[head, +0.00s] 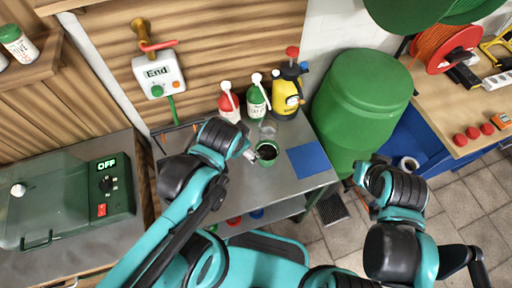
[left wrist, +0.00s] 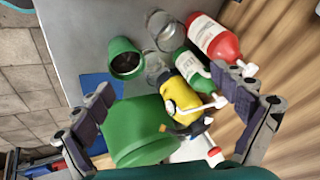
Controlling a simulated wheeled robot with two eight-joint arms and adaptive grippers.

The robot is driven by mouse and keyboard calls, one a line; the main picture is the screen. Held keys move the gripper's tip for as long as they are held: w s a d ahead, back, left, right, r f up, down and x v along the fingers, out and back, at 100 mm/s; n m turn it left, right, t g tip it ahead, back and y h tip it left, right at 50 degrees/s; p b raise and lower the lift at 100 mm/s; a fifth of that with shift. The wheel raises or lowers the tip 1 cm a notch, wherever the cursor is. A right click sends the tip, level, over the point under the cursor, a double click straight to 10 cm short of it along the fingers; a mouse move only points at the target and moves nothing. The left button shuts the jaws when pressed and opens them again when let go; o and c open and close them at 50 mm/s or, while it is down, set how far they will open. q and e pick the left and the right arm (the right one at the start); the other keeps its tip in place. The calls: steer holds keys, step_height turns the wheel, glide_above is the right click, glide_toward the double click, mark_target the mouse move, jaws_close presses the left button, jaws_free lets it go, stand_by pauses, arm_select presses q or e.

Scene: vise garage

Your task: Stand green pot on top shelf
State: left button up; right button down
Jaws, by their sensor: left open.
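The green pot (head: 267,162) stands upright on the grey metal table (head: 285,185), its dark inside showing from above. It also shows in the left wrist view (left wrist: 122,46), ahead of the fingers and left of the middle. My left gripper (head: 250,154) is just left of the pot in the head view. In the left wrist view its two fingers (left wrist: 165,82) are wide apart, with nothing held between them. My right gripper (head: 368,190) is right of the table, clear of the pot; its fingers are too unclear to read. A wooden shelf (head: 35,70) shows at upper left.
Red (head: 229,103), green (head: 257,103) and yellow (head: 287,95) bottles and clear glass (head: 268,130) stand behind the pot. A blue square (head: 308,160) lies right of it. A large green barrel (head: 352,105) stands beside the table. The table front is clear.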

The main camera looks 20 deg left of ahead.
mark_target(265, 148)
arm_select(q)
steer(key=w+d+f+m+t+y+b, duration=0.15)
steer(key=d+f+m, duration=0.35)
steer(key=m, duration=0.6)
steer(key=d+f+m+y+b, duration=0.25)
steer(key=d+f+m, duration=0.25)
steer(key=m, duration=0.7)
steer(key=b+x, duration=0.3)
steer(key=x, duration=0.4)
steer(key=shift+w, duration=0.25)
steer(key=shift+w+a+f, duration=0.1)
steer(key=shift+w+f, duration=0.15)
steer(key=shift+c, duration=0.2)
steer(key=c, duration=1.4)
steer(key=shift+r, duration=0.15)
steer(key=shift+c, duration=0.2)
